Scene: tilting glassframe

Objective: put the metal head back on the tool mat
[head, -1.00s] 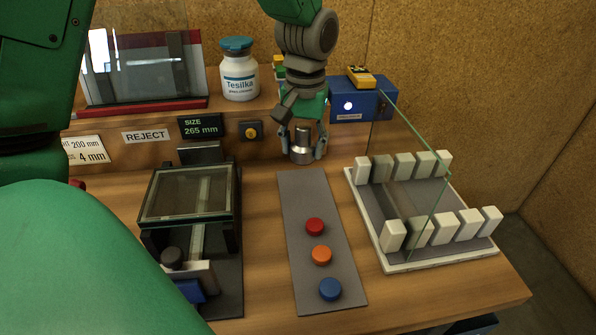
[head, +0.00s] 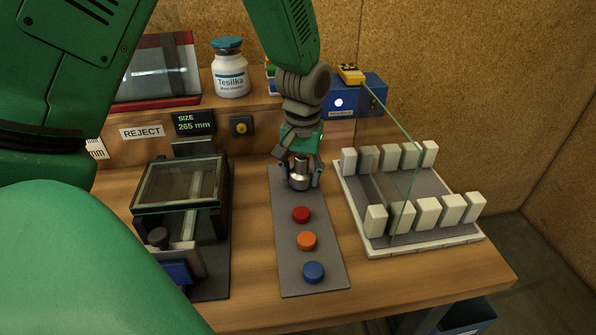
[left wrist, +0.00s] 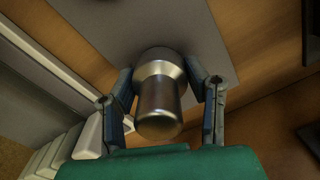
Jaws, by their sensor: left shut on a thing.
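The metal head (head: 300,176) is a shiny silver cylinder with a wider lower part. My left gripper (head: 301,182) is shut on it, one finger on each side. The head is at the far end of the grey tool mat (head: 319,272), over or on its surface; I cannot tell whether it touches. In the left wrist view the metal head (left wrist: 160,95) sits between the two fingers (left wrist: 164,85), with the grey mat (left wrist: 150,25) behind it. Red (head: 301,214), orange (head: 307,240) and blue (head: 313,271) round pieces lie on the mat. My right gripper is not in view.
A glass-topped black fixture (head: 180,185) stands left of the mat. Behind are a Tesilka jar (head: 230,72), a size display (head: 194,122) and a blue box (head: 350,105).

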